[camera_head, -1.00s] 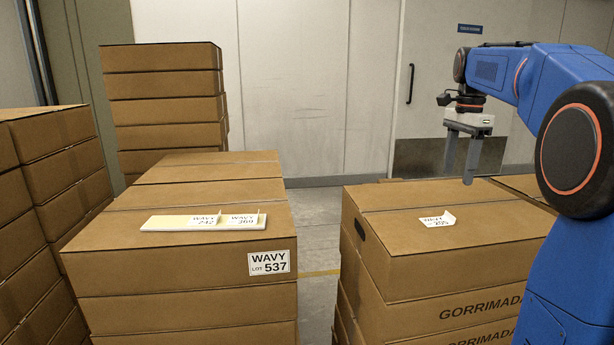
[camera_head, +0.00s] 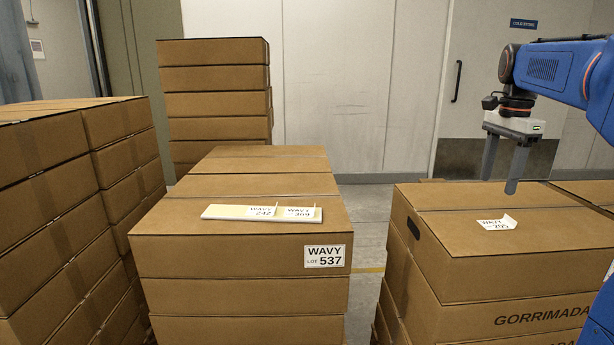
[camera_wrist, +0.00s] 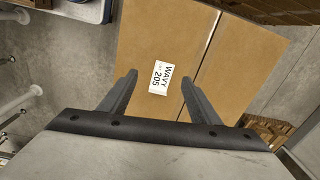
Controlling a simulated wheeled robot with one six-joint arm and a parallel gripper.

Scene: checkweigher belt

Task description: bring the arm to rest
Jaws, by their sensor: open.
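My gripper (camera_head: 501,172) is open and empty, pointing down above the right stack of boxes. My blue arm (camera_head: 560,70) reaches in from the right edge of the head view. Under the gripper, a white label reading WAVY 205 (camera_head: 497,223) lies on top of the right box (camera_head: 450,250), with one edge curled up. In the wrist view, my two fingers (camera_wrist: 152,88) stand apart, and the label (camera_wrist: 164,77) shows on the box top between and beyond them. The fingers look clear of the box.
A stack (camera_head: 240,255) labelled WAVY LOT 537 (camera_head: 324,256) stands at centre, with a pale strip (camera_head: 230,212) holding labels WAVY 242 and 369 on top. More boxes stand at left (camera_head: 50,220) and behind (camera_head: 215,95). A narrow floor gap (camera_head: 368,240) separates the centre and right stacks.

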